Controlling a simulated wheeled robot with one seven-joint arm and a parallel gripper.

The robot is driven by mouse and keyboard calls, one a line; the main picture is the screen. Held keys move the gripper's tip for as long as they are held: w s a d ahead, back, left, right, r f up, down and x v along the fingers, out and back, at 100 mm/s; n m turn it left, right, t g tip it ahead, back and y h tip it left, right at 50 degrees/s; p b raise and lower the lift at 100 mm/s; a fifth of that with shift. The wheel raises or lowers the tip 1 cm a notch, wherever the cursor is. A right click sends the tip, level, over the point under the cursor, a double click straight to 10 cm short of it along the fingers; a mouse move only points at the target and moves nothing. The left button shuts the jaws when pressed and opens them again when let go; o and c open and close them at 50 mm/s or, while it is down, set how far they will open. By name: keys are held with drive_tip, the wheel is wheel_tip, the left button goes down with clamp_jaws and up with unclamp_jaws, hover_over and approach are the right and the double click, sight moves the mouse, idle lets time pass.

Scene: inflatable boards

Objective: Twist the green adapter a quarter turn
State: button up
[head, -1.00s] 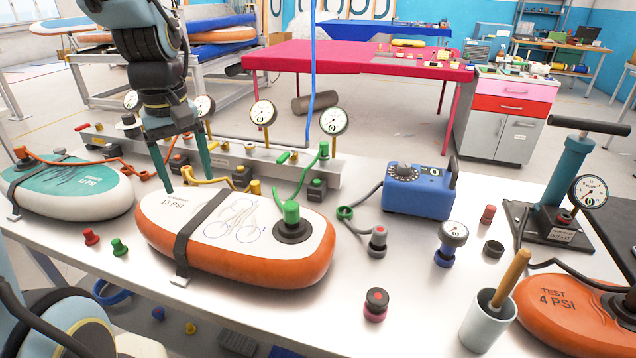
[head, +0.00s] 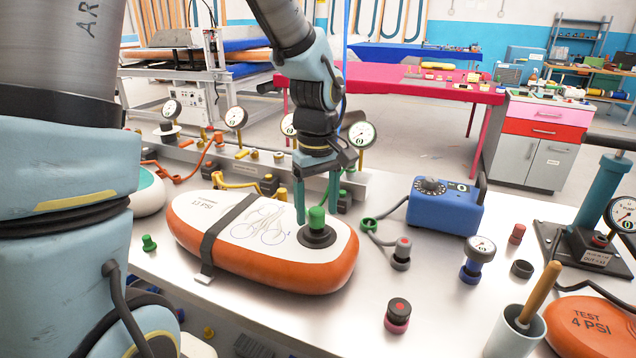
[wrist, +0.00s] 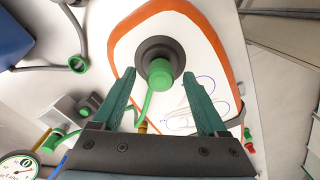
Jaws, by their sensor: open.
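The green adapter (head: 317,218) stands upright on the dark round valve (head: 318,237) of an orange-rimmed white board (head: 190,208). It also shows in the wrist view (wrist: 160,75), with a green hose running from it toward my gripper. My gripper (head: 317,210) is above and around the adapter in the head view, its two green fingers apart. In the wrist view, the open fingertips (wrist: 158,78) lie on either side of the adapter with gaps on both sides, not touching it. The head view does not clearly show the fingertips' height against the adapter.
A gauge rail (head: 235,165) runs behind the board. A blue pump box (head: 443,205) stands to the right, with a green ring connector (head: 368,225) on a grey hose near the board. Small fittings, a cup (head: 508,335) and an orange test board (head: 588,325) occupy the right side.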

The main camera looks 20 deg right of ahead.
drive_tip(key=shift+f, duration=1.35)
clamp_jaws()
